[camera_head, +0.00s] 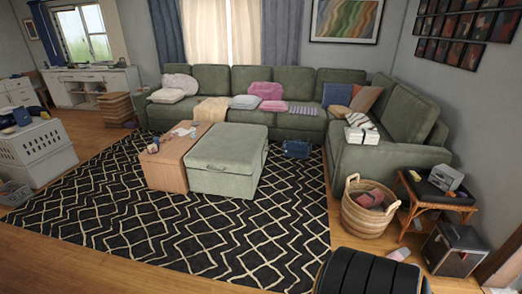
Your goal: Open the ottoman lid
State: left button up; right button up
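The green fabric ottoman (226,172) stands on the patterned rug in the middle of the camera_head view. Its lid (230,146) is closed and lies flat on the box, with a small tab or handle at the front edge. A wooden coffee table (165,172) stands directly at its left side.
The green sectional sofa (395,160) stands behind and to the right. A wicker basket (368,215) is at the right, beside a stool (435,195). A white crate (40,155) stands at the left. The rug (200,235) in front of the ottoman is clear.

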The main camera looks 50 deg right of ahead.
aim_at(215, 153)
jog(key=z, duration=1.3)
jog(key=u, duration=0.2)
jog(key=i+l+u, duration=0.35)
jog(key=i+u, duration=0.15)
jog(key=i+l+u, duration=0.5)
jog(key=i+l, duration=0.6)
jog(key=l, duration=0.2)
jog(key=i+l+u, duration=0.1)
jog(key=i+l, duration=0.45)
jog(key=l, duration=0.3)
jog(key=i+l, duration=0.3)
jog(key=i+l+u, duration=0.1)
jog(key=i+l, duration=0.15)
jog(key=l, duration=0.3)
